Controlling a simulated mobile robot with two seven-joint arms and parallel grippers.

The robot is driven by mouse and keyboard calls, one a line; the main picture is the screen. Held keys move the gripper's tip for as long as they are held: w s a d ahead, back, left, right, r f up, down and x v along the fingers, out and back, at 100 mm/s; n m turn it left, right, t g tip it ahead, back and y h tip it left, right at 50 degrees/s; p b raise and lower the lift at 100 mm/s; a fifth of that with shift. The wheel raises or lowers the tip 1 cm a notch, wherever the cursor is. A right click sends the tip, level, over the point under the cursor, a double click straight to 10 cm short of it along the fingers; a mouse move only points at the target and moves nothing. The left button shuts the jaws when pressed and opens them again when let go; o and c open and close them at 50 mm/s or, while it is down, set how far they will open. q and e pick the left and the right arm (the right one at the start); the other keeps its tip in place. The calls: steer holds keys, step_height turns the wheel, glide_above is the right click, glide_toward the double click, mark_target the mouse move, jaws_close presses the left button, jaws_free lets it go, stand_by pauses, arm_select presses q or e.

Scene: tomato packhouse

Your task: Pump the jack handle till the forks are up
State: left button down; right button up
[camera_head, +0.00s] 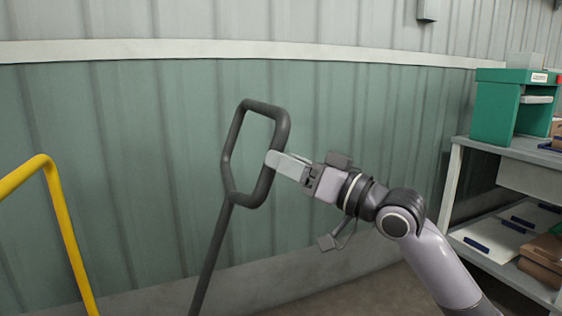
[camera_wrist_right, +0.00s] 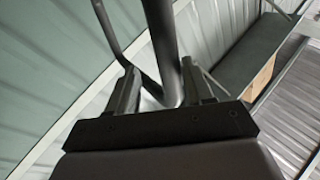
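The jack handle (camera_head: 232,198) is a dark grey bar with a tall closed loop at its top, tilted to the right in front of the green wall. My right gripper (camera_head: 272,158) reaches from the right to the right side of the loop. In the right wrist view the handle's bar (camera_wrist_right: 163,38) passes between the two fingers of the right gripper (camera_wrist_right: 160,75). The bar lies close to the right finger, with a gap at the left finger, so the gripper looks open around it. The forks and the jack's lower body are out of view. My left gripper is not in view.
A yellow rail (camera_head: 68,225) stands at the left. At the right is a grey workbench (camera_head: 505,150) with a green bin (camera_head: 492,105) on top and boxes on its lower shelf. The corrugated wall (camera_head: 130,140) is close behind the handle.

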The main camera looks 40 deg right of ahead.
arm_select(q)
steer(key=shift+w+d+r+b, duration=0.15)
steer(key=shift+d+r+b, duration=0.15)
steer(key=shift+b, duration=0.05)
arm_select(e)
steer(key=shift+v, duration=2.55)
steer(key=shift+a, duration=0.1)
